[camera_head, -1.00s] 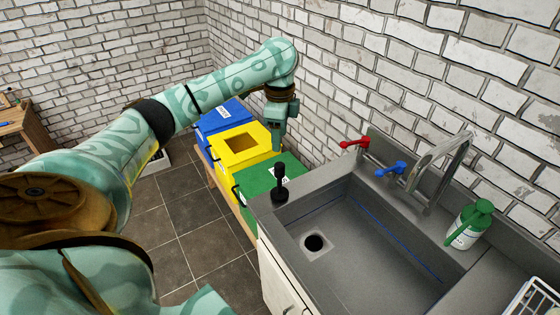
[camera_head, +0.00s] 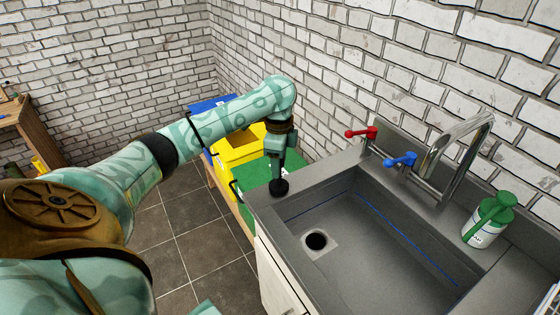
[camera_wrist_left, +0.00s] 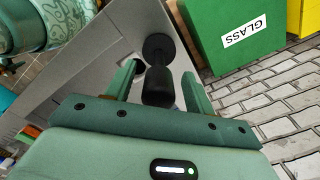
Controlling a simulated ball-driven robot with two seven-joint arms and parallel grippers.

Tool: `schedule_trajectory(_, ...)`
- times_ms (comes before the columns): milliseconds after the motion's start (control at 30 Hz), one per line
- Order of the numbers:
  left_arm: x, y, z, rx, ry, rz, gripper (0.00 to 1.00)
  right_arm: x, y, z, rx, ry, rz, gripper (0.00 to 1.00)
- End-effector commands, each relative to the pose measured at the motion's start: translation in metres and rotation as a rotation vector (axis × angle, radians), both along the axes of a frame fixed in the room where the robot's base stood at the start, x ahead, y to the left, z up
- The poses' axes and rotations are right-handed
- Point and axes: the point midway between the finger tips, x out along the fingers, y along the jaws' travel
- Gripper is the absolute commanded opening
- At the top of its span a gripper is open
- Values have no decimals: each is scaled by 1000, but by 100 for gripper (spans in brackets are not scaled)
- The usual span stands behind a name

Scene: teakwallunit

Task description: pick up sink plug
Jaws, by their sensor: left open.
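The sink plug (camera_head: 279,188) is black, with a round base and an upright handle, and stands on the grey sink's left corner rim. In the left wrist view, the plug (camera_wrist_left: 158,88) shows its handle between the two green fingers. My left gripper (camera_head: 277,173) points down over the plug from above. It is open, with its fingers (camera_wrist_left: 161,74) on either side of the handle and a gap visible on both sides. In the head view the gripper hides the upper handle. My right gripper is in neither view.
The sink basin (camera_head: 375,235) has an open drain (camera_head: 316,241). Red (camera_head: 361,133) and blue (camera_head: 400,160) taps, a metal spout (camera_head: 462,150) and a green-topped bottle (camera_head: 487,222) stand along the back. Green (camera_head: 254,174), yellow (camera_head: 238,148) and blue bins stand left of the sink.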

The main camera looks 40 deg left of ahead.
Motion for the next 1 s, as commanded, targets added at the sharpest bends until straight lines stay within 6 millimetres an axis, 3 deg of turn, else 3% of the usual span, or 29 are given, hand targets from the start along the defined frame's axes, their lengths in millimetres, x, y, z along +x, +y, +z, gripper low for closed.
schedule_trajectory(67, 0, 0, 2, 0, -1, 0, 54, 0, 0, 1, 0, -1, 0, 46)
schedule_trajectory(200, 0, 0, 2, 0, -1, 0, 15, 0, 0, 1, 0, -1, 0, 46)
schedule_trajectory(267, 0, 0, 2, 0, -1, 0, 0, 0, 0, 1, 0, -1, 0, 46)
schedule_trajectory(667, 0, 0, 11, 1, -2, 1, 0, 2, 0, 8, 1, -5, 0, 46)
schedule_trajectory(833, 0, 0, 42, 0, -4, 1, 0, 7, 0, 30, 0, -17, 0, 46)
schedule_trajectory(1000, -24, -22, 83, 2, -6, -4, 0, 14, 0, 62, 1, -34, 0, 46)
